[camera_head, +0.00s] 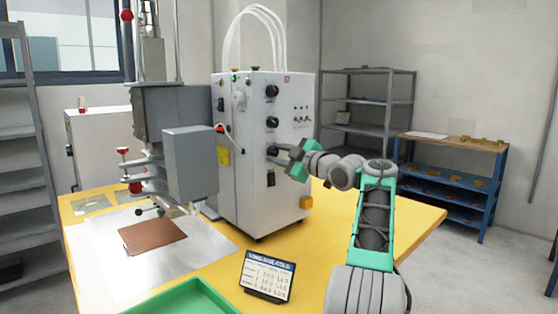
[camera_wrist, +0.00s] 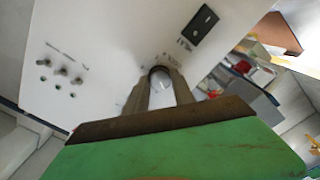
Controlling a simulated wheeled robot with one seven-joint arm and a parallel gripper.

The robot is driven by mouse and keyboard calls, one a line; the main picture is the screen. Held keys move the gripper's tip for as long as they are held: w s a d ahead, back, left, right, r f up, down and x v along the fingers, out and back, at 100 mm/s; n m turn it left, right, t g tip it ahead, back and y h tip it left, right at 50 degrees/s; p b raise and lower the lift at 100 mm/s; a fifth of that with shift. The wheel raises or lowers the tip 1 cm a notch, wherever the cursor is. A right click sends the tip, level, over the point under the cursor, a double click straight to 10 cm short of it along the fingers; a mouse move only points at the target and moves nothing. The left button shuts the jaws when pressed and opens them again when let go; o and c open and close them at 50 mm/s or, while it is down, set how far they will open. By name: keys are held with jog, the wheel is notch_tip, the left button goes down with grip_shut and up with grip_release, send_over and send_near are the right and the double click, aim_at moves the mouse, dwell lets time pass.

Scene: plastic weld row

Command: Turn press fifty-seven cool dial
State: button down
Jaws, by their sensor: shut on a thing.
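The white press cabinet (camera_head: 250,190) stands on the yellow table. Its front has a column of black dials: an upper dial (camera_head: 271,91), a middle dial (camera_head: 272,122), and a lowest one mostly hidden behind my gripper (camera_head: 276,155). My gripper reaches in from the right and is shut on this lowest dial. In the wrist view, the two fingers (camera_wrist: 160,92) stand on either side of the dial (camera_wrist: 159,73), whose dark rim shows between them. The dial's pointer and label cannot be read.
A black rocker switch (camera_head: 271,179) sits just below the gripped dial. Small toggle switches (camera_head: 302,114) are to its right. The table right of the cabinet is clear apart from my arm.

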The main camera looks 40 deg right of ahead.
jog(key=n+b, duration=0.1)
jog(key=n, duration=0.2)
jog(key=shift+f, duration=0.15)
jog(key=shift+n, duration=0.4)
jog(key=c, duration=1.1)
grip_release()
jog(key=s, duration=0.7)
jog(key=shift+s+d+b, duration=0.1)
jog(key=shift+s+b, duration=0.3)
